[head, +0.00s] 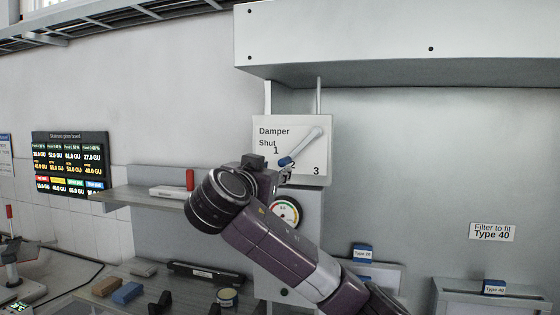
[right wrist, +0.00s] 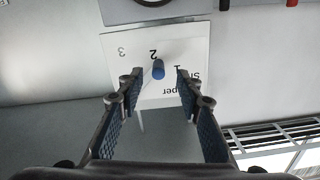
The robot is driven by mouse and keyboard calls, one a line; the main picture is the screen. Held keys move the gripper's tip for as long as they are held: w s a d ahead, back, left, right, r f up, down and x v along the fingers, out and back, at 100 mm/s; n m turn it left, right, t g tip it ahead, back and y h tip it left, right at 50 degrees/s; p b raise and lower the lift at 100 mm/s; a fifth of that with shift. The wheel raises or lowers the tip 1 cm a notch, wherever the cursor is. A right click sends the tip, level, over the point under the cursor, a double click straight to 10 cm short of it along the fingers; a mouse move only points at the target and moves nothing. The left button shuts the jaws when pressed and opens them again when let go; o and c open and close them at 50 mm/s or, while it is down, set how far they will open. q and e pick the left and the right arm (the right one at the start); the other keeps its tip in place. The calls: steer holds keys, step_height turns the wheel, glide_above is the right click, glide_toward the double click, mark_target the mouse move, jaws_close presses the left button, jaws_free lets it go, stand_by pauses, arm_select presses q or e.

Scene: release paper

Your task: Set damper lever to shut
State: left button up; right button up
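The white damper panel (head: 262,150) is on the wall and reads "Damper", "Shut", 1, 2 and 3. Its grey lever (head: 306,146) slants down to the left and ends in a blue tip (head: 285,161) near the 2. In the right wrist view the panel (right wrist: 190,45) appears upside down. There the blue tip (right wrist: 158,69) lies between my right gripper's fingertips (right wrist: 159,80), with a gap on both sides. My right gripper (head: 280,175) is open in front of the panel's lower edge; its wrist hides part of it in the head view. My left gripper is not in view.
A round gauge (head: 286,212) sits below the panel, partly behind my right arm. A shelf (head: 130,196) with a red-handled item (head: 190,180) is to the left. A large grey hood (head: 400,40) overhangs above.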

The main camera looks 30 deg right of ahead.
mark_target(280, 164)
steer(key=shift+s+d+r, duration=0.15)
steer(key=shift+d+r, duration=0.1)
steer(key=shift+r, duration=0.25)
steer(key=shift+w+d+r+p, duration=0.15)
steer(key=shift+w+d+p, duration=0.15)
steer(key=shift+p, duration=0.2)
steer(key=p+x, duration=0.3)
steer(key=x, duration=0.2)
steer(key=shift+w+d, duration=0.15)
steer(key=shift+w+d+p, duration=0.45)
steer(key=shift+d+p, duration=0.05)
steer(key=shift+d, duration=0.05)
steer(key=shift+f, duration=0.25)
steer(key=shift+c, duration=0.3)
jaws_close()
